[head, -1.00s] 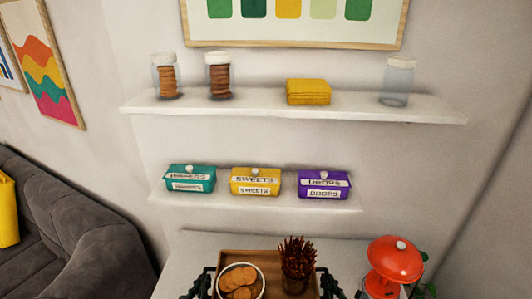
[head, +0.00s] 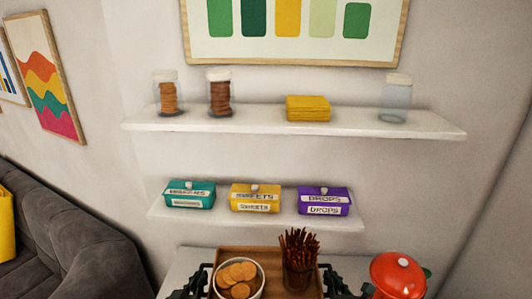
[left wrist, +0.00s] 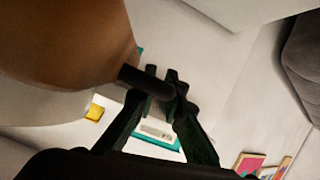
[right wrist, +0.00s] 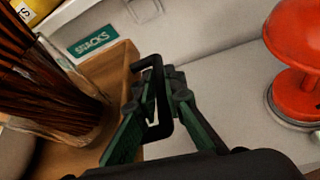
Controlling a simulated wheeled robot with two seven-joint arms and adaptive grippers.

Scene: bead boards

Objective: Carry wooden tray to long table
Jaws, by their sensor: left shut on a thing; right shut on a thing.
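The wooden tray (head: 230,258) is at the bottom of the head view and carries a white bowl of round biscuits (head: 238,278) and a clear glass of thin brown sticks (head: 298,262). My left gripper (head: 198,283) is at its left side, and my right gripper (head: 334,284) at its right side. In the right wrist view, my right gripper (right wrist: 158,95) is shut on the tray's black handle (right wrist: 163,118). In the left wrist view, my left gripper (left wrist: 165,85) is shut on a dark handle (left wrist: 145,82). The tray's near edge is cut off.
A pale surface (right wrist: 230,100) lies behind and below the tray, with a red dispenser (head: 397,274) close to its right. Two wall shelves above hold jars, a yellow stack (head: 308,108) and lidded boxes (head: 255,198). A grey sofa (head: 75,245) is at left.

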